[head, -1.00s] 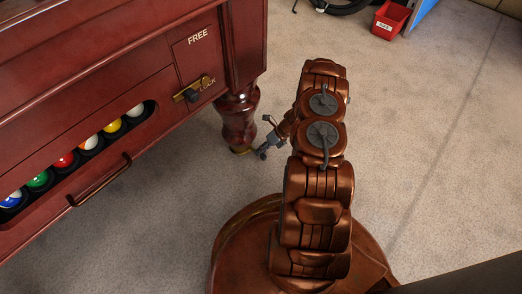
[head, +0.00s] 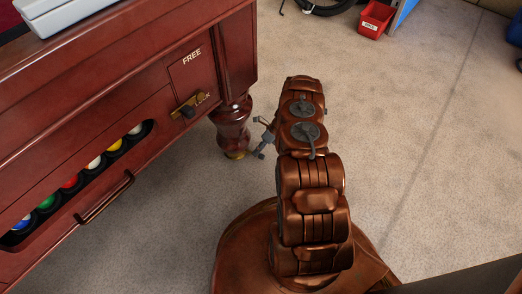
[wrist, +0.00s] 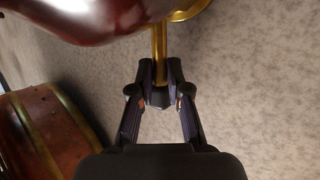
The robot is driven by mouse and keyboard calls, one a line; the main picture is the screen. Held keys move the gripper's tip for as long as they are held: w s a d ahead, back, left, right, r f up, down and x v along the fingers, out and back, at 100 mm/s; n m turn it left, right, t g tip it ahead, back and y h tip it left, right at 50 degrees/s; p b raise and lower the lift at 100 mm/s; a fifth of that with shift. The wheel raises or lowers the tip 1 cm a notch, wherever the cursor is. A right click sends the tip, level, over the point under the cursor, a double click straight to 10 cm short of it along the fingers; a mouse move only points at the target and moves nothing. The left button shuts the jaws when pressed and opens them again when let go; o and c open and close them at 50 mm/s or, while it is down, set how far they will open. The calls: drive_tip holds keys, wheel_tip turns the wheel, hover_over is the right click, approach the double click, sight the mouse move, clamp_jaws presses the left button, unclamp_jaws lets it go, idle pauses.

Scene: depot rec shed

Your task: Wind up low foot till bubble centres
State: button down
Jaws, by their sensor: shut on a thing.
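The pool table (head: 110,95) stands at the left in the head view. Its turned red-brown leg (head: 233,130) ends in a brass foot (head: 236,155) at the carpet. My gripper (head: 262,148) is low beside that foot, just right of it. In the wrist view my gripper (wrist: 160,88) is shut on a thin brass stem (wrist: 159,50), which runs up to a round brass disc (wrist: 188,9) by the glossy leg (wrist: 100,15). My fingers hide the stem's end. A pale grey object (head: 75,14) lies on the table top, cut off by the frame; I see no bubble.
Several balls (head: 70,182) sit in the table's side slot above a bar handle (head: 104,190). A brass lever (head: 190,104) sticks out below the word FREE. A red bin (head: 375,19) and a wheel (head: 328,4) are at the back. The carpet right of my arm is clear.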

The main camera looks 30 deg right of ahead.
drive_tip(key=shift+s+d+f, duration=0.1)
drive_tip(key=shift+s+f, duration=0.1)
drive_tip(key=shift+s, duration=0.1)
drive_tip(key=c, duration=1)
unclamp_jaws()
drive_tip(key=shift+c, duration=0.2)
drive_tip(key=shift+s, duration=0.1)
drive_tip(key=shift+r, duration=0.1)
drive_tip(key=v, duration=1.2)
